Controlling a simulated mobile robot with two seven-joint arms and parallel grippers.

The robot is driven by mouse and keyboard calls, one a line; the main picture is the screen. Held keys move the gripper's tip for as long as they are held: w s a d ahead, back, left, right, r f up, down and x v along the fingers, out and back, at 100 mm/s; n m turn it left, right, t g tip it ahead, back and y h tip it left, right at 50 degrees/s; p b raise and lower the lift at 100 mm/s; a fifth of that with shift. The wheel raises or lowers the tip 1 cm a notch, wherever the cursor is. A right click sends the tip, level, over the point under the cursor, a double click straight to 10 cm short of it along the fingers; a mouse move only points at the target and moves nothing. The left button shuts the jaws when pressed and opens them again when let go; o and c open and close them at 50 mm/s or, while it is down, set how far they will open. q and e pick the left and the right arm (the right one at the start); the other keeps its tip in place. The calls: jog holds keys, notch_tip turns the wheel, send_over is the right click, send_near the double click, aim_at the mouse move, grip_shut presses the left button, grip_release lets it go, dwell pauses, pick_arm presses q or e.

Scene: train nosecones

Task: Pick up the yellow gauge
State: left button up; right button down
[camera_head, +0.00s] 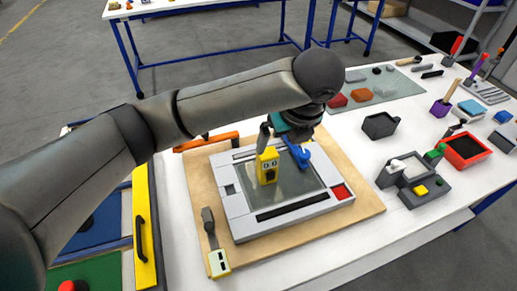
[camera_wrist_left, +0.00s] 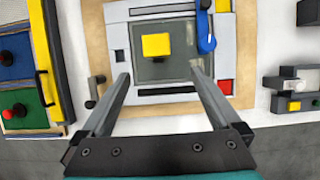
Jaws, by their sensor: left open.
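The yellow gauge (camera_head: 267,166) is a blocky upright piece with two round dark marks on its face. It stands on the glassy middle of a grey panel (camera_head: 237,206). In the left wrist view the gauge (camera_wrist_left: 156,46) is seen from above, just beyond and between my fingertips. My left gripper (camera_head: 283,133) is open and empty, above and behind the gauge in the head view. In the left wrist view its fingers (camera_wrist_left: 158,75) are spread wider than the gauge, with a gap to it. My right gripper is in neither view.
A blue piece (camera_head: 297,152) lies close to the gauge's right. The panel rests on a wooden board (camera_head: 348,212). A dark-handled tool with a yellow-white end (camera_head: 218,262) lies at the board's front left. A grey open box (camera_head: 380,125) and several parts stand to the right.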

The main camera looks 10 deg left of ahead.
pick_arm(q)
send_over(272, 158)
jog(key=s+d, duration=0.1)
jog(key=s, duration=0.1)
notch_tip(272, 158, down, 4)
jog(key=shift+w+d+f+b, duration=0.1)
jog(key=shift+f+b, duration=0.1)
jog(key=shift+b, duration=0.15)
jog(key=x, duration=0.4)
jog(key=shift+w+f+b, duration=0.15)
jog(key=shift+f+b, duration=0.05)
jog(key=shift+b, duration=0.1)
jog(key=shift+w+f, duration=0.15)
jog(key=shift+f, duration=0.25)
jog(key=x, duration=0.2)
jog(key=a+x, duration=0.1)
jog(key=x, duration=0.1)
jog(key=shift+f+b, duration=0.2)
jog(key=shift+b, duration=0.2)
jog(key=shift+w+f, duration=0.1)
jog(key=shift+f, duration=0.2)
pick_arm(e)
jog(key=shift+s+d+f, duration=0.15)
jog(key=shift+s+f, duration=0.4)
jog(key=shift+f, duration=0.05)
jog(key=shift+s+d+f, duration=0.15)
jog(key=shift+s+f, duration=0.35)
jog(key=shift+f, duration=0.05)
